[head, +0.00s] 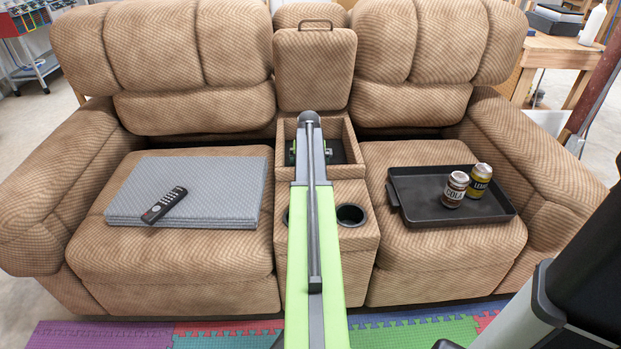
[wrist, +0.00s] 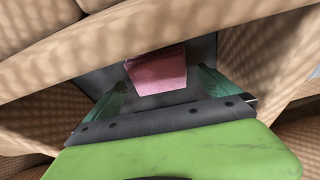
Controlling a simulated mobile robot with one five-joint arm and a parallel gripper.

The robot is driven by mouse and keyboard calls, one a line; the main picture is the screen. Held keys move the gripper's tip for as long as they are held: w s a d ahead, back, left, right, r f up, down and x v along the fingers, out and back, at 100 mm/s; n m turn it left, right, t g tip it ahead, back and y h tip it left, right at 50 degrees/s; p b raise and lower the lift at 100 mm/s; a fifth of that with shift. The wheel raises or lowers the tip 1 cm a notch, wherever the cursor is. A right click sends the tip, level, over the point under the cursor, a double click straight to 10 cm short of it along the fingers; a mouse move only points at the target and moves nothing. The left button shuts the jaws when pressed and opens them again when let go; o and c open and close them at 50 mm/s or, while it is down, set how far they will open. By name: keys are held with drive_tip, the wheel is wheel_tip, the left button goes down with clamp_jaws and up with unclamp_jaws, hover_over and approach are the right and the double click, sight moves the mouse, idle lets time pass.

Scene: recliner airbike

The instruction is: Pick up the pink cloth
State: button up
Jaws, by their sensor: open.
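The pink cloth (wrist: 157,72) shows in the wrist view as a small folded block on the dark floor of the recliner's centre console bin. My gripper (wrist: 163,85) is open, with one green finger on each side of the cloth in the picture. I cannot tell how far the fingertips are above it, and nothing is seen held. In the head view my arm reaches to the console bin (head: 346,138), and the gripper (head: 310,155) is mostly hidden behind the arm. The cloth is not visible there.
The bin has padded tan walls close around the gripper, and its lid (head: 314,68) stands raised behind. A remote (head: 164,205) lies on a grey folded mat (head: 225,192) on the left seat. A black tray (head: 422,212) with two cans is on the right seat.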

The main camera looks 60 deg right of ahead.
drive_tip(key=b+x, duration=0.1)
drive_tip(key=x, duration=0.1)
drive_tip(key=shift+f, duration=0.3)
drive_tip(key=shift+r, duration=0.2)
drive_tip(key=c, duration=1.2)
drive_tip(key=shift+r, duration=0.1)
wheel_tip(320, 180, up, 10)
drive_tip(key=p, duration=1)
